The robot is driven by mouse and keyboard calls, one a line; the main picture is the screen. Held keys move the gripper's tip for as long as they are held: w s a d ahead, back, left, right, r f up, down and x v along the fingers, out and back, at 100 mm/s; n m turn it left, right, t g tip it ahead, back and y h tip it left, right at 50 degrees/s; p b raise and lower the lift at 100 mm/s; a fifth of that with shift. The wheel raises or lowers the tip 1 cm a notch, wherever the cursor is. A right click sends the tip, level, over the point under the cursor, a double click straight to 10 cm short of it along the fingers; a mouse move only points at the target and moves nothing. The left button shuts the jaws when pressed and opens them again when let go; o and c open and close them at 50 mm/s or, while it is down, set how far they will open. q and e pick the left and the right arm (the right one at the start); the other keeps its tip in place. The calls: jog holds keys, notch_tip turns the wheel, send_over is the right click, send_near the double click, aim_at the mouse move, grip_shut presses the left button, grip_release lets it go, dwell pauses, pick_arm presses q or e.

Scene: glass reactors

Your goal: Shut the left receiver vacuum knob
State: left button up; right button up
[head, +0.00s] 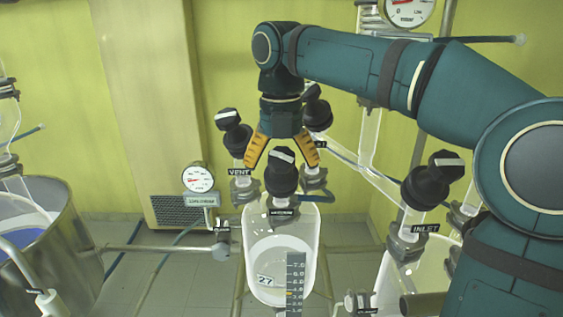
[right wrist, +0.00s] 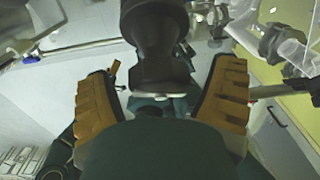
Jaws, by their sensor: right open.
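The left receiver is a clear glass vessel (head: 268,250) with a "27" tag and a graduated scale strip, in the lower middle of the head view. The black vacuum knob (head: 283,178) sits on its top, above a small label too blurred to read surely; a pale bar marks its cap. My right gripper (head: 282,161) comes down from above and is open, with one orange finger on each side of the knob. In the right wrist view, a dark knob (right wrist: 155,50) stands between the open fingers (right wrist: 165,66). I cannot tell whether they touch. My left gripper is not in view.
A black knob over the VENT label (head: 232,135) stands close left of my right gripper, another knob (head: 317,112) close right. The INLET knob (head: 428,185) is farther right. A pressure gauge (head: 197,178) and steel vessel (head: 45,240) are at left.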

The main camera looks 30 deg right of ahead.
jog(key=c, duration=1.2)
jog(key=shift+m, duration=0.3)
